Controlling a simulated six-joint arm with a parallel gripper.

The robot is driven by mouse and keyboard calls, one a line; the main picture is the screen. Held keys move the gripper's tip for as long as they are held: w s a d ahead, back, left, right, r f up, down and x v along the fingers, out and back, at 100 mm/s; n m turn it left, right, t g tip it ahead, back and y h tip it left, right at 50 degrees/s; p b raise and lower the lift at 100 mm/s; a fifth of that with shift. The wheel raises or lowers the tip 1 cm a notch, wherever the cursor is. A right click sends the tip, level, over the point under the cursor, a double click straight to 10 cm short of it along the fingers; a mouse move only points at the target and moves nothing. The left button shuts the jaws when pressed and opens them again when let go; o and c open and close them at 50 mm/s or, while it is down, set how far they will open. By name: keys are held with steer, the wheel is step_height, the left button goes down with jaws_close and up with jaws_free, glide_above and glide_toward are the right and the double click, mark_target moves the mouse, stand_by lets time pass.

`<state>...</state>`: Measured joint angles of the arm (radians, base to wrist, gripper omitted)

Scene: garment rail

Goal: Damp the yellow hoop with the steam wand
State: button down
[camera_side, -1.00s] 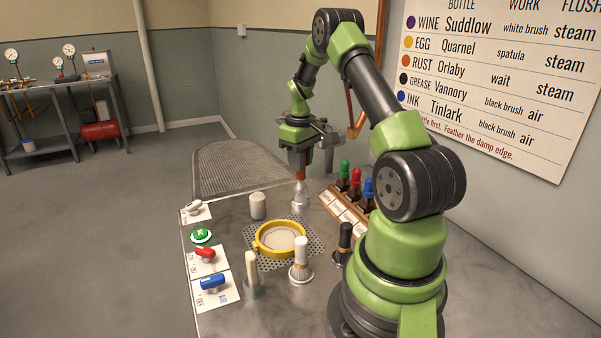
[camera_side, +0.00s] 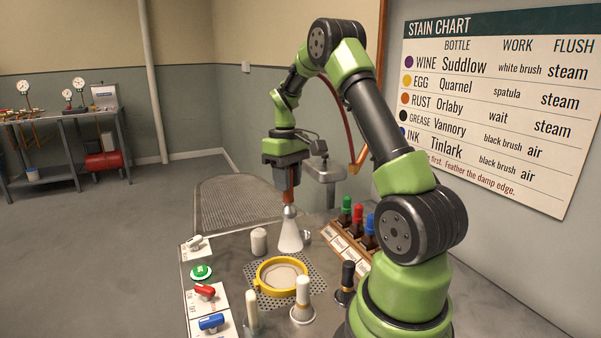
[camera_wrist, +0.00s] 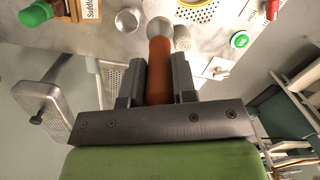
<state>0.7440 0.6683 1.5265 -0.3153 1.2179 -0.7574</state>
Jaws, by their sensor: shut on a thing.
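My gripper (camera_side: 288,166) is shut on the orange-brown handle of the steam wand (camera_side: 288,197) and holds it upright above the bench. In the wrist view the wand's handle (camera_wrist: 160,72) sits between my gripper's two fingers (camera_wrist: 157,62), with a grey ball at its far end. A pale cone hangs below the ball in the side view; I cannot tell whether it is nozzle or steam. The yellow hoop (camera_side: 261,285) lies on the perforated plate (camera_side: 311,274), around a pale round patch. The cone's lower end appears just behind the hoop's far rim. The hoop shows partly in the wrist view (camera_wrist: 184,14).
A rack with green, red and blue bottles (camera_side: 357,223) stands right of the wand. A pale cylinder (camera_side: 258,241) stands left of it. White-topped (camera_side: 302,300) and black-topped (camera_side: 346,280) brushes stand near the hoop. Red (camera_side: 204,290) and blue (camera_side: 211,322) levers and a green button (camera_side: 201,272) line the left edge.

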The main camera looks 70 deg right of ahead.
steer(key=a+g, duration=0.1)
steer(key=a, duration=0.6)
steer(key=shift+y, duration=0.4)
steer(key=shift+f, duration=2.8)
